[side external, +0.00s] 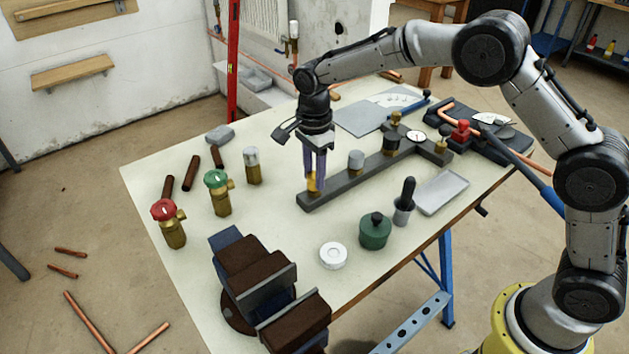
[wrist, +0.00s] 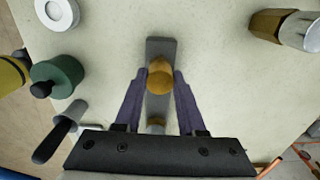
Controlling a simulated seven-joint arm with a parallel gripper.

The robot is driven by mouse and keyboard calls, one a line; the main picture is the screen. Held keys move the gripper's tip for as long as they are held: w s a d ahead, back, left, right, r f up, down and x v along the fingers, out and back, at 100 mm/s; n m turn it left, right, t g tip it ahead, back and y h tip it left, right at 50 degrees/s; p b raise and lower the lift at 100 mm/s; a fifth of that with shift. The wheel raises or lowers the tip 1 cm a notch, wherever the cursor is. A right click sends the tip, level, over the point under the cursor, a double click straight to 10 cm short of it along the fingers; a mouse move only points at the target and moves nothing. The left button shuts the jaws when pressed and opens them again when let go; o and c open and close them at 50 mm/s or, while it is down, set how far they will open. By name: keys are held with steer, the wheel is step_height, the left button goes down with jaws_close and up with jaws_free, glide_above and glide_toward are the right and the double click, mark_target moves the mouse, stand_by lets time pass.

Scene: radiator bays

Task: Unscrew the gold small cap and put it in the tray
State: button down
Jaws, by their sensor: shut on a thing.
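The gold small cap (side external: 313,182) is at the near left end of the dark grey manifold bar (side external: 337,183). In the wrist view the gold cap (wrist: 160,78) sits between my fingertips, over the end of the bar (wrist: 160,47). My gripper (side external: 315,183) points straight down and is shut on the cap, with a purple finger on each side. It also shows in the wrist view (wrist: 160,78). Whether the cap is still threaded on the bar cannot be told. The grey tray (side external: 442,193) lies flat and empty to the right of the bar.
A vise (side external: 265,270) and valves with red (side external: 168,222) and green (side external: 219,194) tops are left.

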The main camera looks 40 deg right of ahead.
steer(key=n, duration=2)
steer(key=shift+n, duration=0.4)
steer(key=c, duration=0.7)
jaws_free()
